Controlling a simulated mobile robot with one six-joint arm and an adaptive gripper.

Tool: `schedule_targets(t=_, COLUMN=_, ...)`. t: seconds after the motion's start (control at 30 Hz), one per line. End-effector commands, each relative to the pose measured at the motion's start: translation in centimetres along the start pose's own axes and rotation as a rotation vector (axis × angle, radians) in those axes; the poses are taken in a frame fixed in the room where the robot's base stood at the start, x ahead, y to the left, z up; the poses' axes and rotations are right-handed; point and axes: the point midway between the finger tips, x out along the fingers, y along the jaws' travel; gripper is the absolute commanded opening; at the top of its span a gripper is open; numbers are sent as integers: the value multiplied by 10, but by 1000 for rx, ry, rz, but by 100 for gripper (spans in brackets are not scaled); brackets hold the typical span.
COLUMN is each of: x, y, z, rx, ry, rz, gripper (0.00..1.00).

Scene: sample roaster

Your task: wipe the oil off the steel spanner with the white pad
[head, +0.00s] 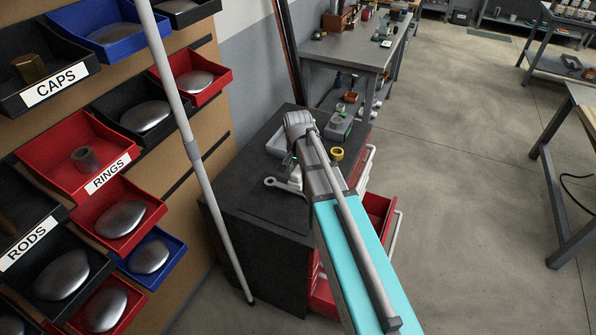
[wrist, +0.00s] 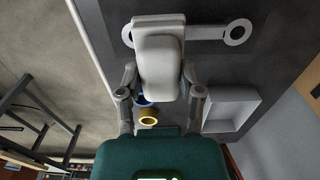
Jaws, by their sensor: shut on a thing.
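The steel spanner (wrist: 212,33) lies flat on a dark cabinet top, a ring at each end. In the head view its near ring end (head: 270,182) shows left of my arm. The white pad (wrist: 158,50) is between the fingers of my gripper (wrist: 160,75), which is shut on it. No oil can be made out on the visible parts of the spanner. In the head view my arm hides most of the gripper and the spanner's far part.
A pale tray (wrist: 230,108) sits on the cabinet top (head: 250,205), beside the spanner. A yellow ring-shaped item (head: 337,154) stands right of my arm. A red drawer (head: 378,209) stands open. Labelled bins (head: 88,160) and a grey pole (head: 195,150) are at left.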

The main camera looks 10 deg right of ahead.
Motion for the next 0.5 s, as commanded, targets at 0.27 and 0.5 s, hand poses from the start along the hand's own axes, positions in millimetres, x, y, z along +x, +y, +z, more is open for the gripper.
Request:
schedule_targets(t=0.27, x=-22, y=0, z=0, rx=0, ry=0, rz=0, gripper=10)
schedule_targets(t=0.5, x=-23, y=0, z=0, rx=0, ry=0, rz=0, gripper=10)
